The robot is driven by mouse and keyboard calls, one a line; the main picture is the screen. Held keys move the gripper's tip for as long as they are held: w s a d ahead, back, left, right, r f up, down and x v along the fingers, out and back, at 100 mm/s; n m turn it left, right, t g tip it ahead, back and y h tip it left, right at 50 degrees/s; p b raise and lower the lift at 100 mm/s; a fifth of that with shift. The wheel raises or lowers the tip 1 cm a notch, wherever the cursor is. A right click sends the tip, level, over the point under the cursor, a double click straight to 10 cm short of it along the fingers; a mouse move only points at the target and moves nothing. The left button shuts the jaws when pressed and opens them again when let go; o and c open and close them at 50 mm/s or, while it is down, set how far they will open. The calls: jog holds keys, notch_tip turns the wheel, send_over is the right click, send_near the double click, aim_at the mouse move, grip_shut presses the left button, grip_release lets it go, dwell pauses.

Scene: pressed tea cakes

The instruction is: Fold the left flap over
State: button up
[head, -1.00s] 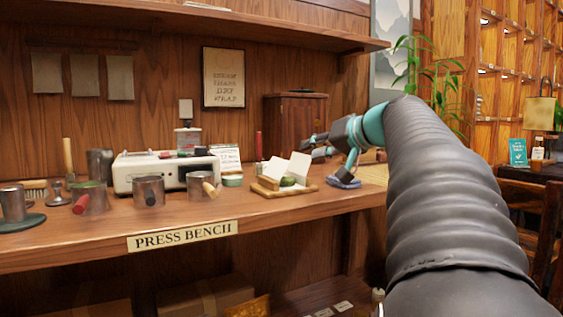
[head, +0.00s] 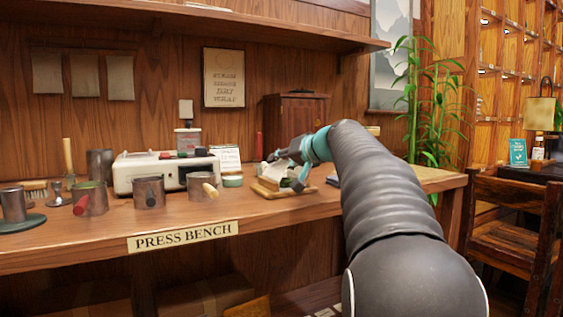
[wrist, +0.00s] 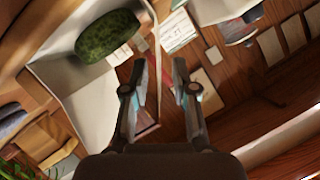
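The dark green tea cake (wrist: 108,36) lies on the white wrapper (wrist: 55,72) in the wrist view. One pale flap (wrist: 92,112) stands up beside it, and another flap shows as a thin pale edge (wrist: 156,38) just past my fingertips. In the head view the wooden tray (head: 275,193) sits on the bench, and my gripper (head: 284,170) is over it, hiding much of the cake and wrapper. In the wrist view my gripper (wrist: 159,72) has its two fingers apart with a gap between them, and nothing clearly held.
The press bench (head: 180,222) carries a white scale (head: 165,170) left of the tray, with several metal cups (head: 148,191) in front of and beside it. The bench right of the tray is partly hidden by my arm.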

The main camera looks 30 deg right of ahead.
grip_shut()
jog(key=shift+d+f+m+y+b, duration=0.5)
jog(key=shift+m+b, duration=0.1)
jog(key=shift+m, duration=0.2)
jog(key=shift+d+f+m+t+y+b, duration=0.2)
jog(key=shift+m+t+y+b, duration=0.1)
jog(key=shift+m+y, duration=0.3)
grip_release()
jog(key=shift+r, duration=0.1)
